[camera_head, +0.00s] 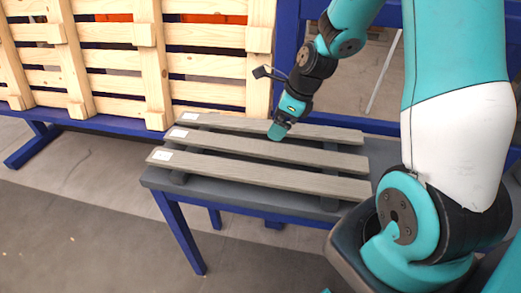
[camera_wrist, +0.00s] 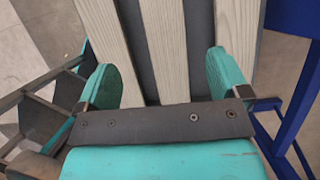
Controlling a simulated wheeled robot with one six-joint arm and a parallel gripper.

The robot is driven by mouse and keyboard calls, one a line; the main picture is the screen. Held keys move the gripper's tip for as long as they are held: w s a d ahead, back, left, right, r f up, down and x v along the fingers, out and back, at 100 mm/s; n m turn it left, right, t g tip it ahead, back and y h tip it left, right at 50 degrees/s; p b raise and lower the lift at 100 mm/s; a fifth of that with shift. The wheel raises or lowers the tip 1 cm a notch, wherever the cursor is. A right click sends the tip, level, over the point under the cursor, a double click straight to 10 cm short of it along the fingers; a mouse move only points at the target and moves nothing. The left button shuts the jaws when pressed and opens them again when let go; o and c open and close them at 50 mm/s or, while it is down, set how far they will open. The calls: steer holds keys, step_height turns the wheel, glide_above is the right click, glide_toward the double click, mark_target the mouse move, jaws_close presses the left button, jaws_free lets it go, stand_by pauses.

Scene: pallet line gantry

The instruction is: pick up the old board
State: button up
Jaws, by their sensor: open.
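Three grey, weathered boards lie side by side on a table: a back board (camera_head: 325,132), a middle board (camera_head: 250,147) and a front board (camera_head: 260,178). Each has a white label at its left end. They look alike, and I cannot tell which one is the old board. My gripper (camera_head: 278,131) is over the boards, near the back and middle ones, pointing down. In the wrist view my gripper (camera_wrist: 160,62) has its teal fingers wide apart, with the middle board (camera_wrist: 165,50) seen between them. Nothing is held.
The boards rest on dark crosspieces (camera_head: 330,187) on a grey table (camera_head: 155,179) with blue legs. A slatted wooden pallet (camera_head: 156,65) stands upright behind, in a blue frame (camera_head: 286,50). The floor at the front left is clear.

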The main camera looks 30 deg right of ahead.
glide_above(262, 147)
steer(key=s+d, duration=0.1)
steer(key=s, duration=0.1)
step_height(262, 147, down, 5)
steer(key=shift+s+d+f, duration=0.1)
steer(key=shift+d, duration=0.05)
steer(key=x, duration=0.4)
steer(key=shift+w+f, duration=0.3)
steer(key=shift+w, duration=0.1)
steer(key=c, duration=1.2)
steer(key=shift+o, duration=0.2)
steer(key=shift+r, duration=0.15)
